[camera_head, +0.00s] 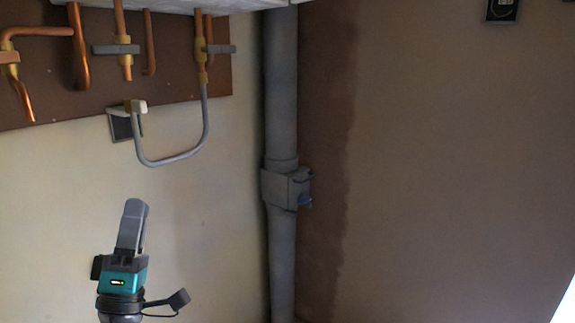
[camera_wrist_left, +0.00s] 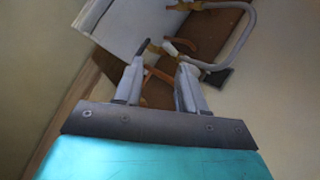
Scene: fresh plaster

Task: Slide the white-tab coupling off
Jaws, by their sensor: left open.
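The white-tab coupling (camera_head: 136,106) is a small brass fitting with a pale tab, at the lower left end of a grey hose (camera_head: 172,158) in the head view. It appears still on the pipe end; its far side is hidden. In the wrist view, a brass fitting at the hose end (camera_wrist_left: 171,48) shows between and beyond my fingertips, small and blurred. My left gripper (camera_head: 134,207) is open and empty, below the coupling in the head view and apart from it. Its two fingers also show in the wrist view (camera_wrist_left: 163,68). My right gripper is not in view.
A brown board (camera_head: 186,60) carries copper pipes and valves with grey levers (camera_head: 116,49). A dark square plate (camera_head: 122,127) is on the wall just below the coupling. A grey vertical pipe (camera_head: 281,110) stands right of the hose. The wall between hose and gripper is clear.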

